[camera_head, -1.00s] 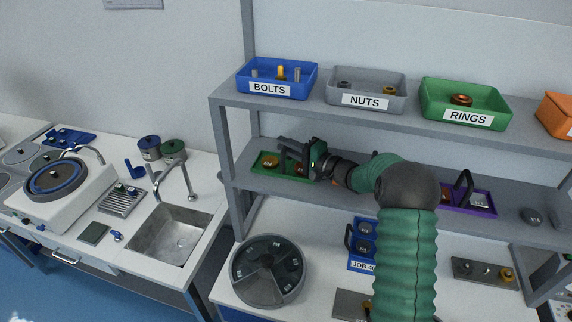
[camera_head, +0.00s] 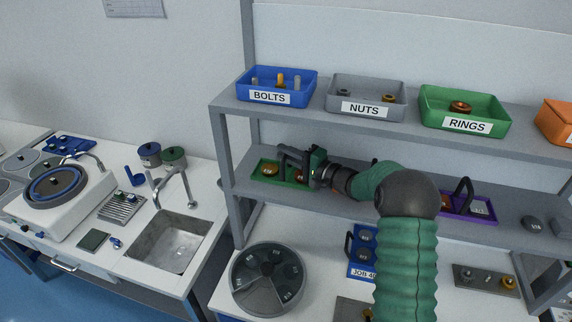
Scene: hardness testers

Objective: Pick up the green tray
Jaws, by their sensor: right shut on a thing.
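The green tray (camera_head: 262,179) is on the middle shelf at its left end, with small round brownish pieces in it. My right arm comes in from the lower right, and my right gripper (camera_head: 293,161) is at the tray, shut on its upright dark handle. The gripper hides much of the handle and the tray's right part. I cannot tell whether the tray is touching the shelf. My left gripper is not in view.
The grey shelf (camera_head: 243,187) has an upright post at its left. Above stand a blue BOLTS bin (camera_head: 276,86), a grey NUTS bin (camera_head: 366,97) and a green RINGS bin (camera_head: 464,108). A purple tray (camera_head: 470,207) stands right of my arm. A round grey tray (camera_head: 269,279) is below.

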